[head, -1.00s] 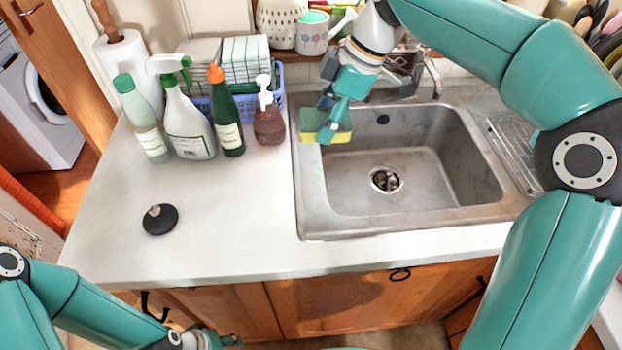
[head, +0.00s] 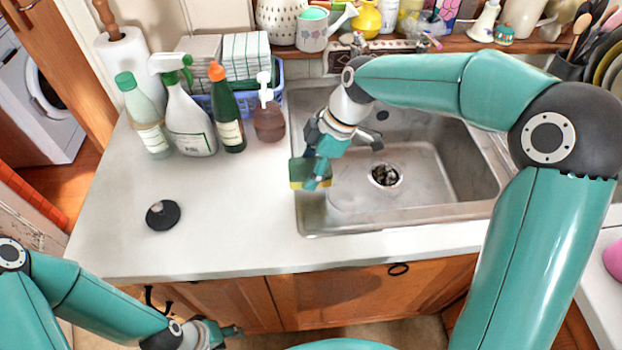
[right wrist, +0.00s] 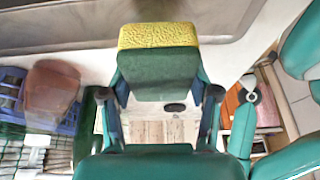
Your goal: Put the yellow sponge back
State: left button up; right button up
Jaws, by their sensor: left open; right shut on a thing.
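The sponge (head: 297,174), yellow with a green scouring side, is held over the left rim of the sink (head: 420,213). My right gripper (head: 318,178) is shut on it. The right wrist view shows the sponge (right wrist: 158,38) between the two fingers, its yellow layer at the top of the picture and its dark green face below. Whether the sponge touches the rim is hard to tell. My left gripper (head: 230,332) is open and empty, low in front of the cabinet.
A spray bottle (head: 187,115), a green bottle (head: 226,110), a pale bottle (head: 143,115) and a brown soap pump (head: 268,118) stand at the back left by a blue basket (head: 279,78). A black disc (head: 163,214) lies on the counter (head: 235,235), whose middle is clear.

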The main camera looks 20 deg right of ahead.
jog(key=shift+f, duration=2.3)
jog(key=shift+f, duration=0.1)
jog(key=o, duration=1)
jog(key=v, duration=1.2)
